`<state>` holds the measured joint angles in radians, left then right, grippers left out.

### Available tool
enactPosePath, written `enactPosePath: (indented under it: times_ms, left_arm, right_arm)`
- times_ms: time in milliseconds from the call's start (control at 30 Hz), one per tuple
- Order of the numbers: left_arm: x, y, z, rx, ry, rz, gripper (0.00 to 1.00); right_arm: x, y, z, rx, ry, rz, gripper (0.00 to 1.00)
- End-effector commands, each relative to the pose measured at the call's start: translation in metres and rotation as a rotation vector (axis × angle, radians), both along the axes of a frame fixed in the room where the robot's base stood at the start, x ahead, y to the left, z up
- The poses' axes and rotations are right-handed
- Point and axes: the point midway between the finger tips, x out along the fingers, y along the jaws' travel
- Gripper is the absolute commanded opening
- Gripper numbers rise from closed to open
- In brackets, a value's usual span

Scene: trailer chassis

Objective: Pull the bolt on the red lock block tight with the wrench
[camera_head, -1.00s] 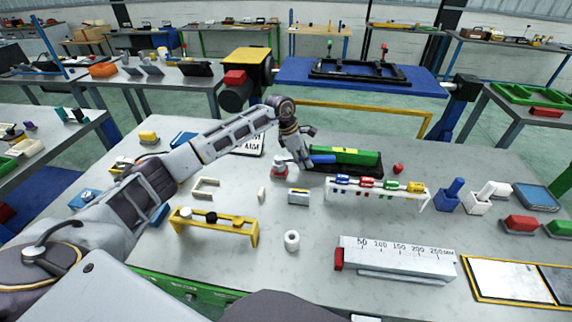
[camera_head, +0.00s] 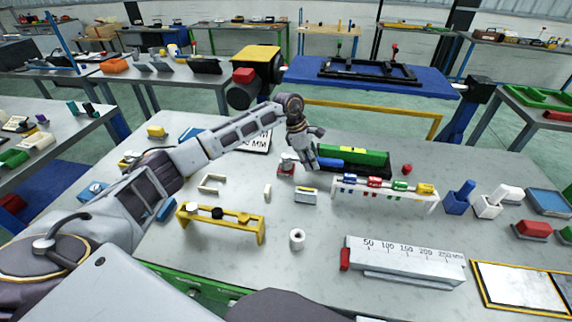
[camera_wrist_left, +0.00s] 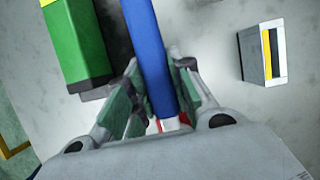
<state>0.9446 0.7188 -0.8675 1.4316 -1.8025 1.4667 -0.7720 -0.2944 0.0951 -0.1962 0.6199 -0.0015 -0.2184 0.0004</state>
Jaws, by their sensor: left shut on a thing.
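A blue bar (camera_wrist_left: 148,50), which looks like the wrench's handle, runs between the fingers of my left gripper (camera_wrist_left: 150,92) in the left wrist view. The gripper is shut on it. In the head view my left gripper (camera_head: 313,166) holds the blue handle (camera_head: 331,163) low beside the green block. A small red block with a whitish top (camera_head: 286,169), probably the red lock block, stands just left of the fingers. The bolt and the wrench's working end cannot be made out; the gripper hides that area. My right gripper is not in view.
A green block (camera_head: 362,156) lies in a dark tray close behind the handle. A white rack with coloured pieces (camera_head: 383,190) stands to the right. A small grey-yellow block (camera_head: 306,195), a white ring (camera_head: 297,238) and a yellow stand (camera_head: 220,218) are nearer.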

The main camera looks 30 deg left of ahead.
Motion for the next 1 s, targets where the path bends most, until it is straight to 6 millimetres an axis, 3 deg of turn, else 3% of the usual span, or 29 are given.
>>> enactPosePath:
  times_ms: [1000]
  left_arm:
    - [-0.013,-0.003,0.001,-0.001,-0.002,-0.161,0.00]
  right_arm:
    - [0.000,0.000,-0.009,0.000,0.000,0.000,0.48]
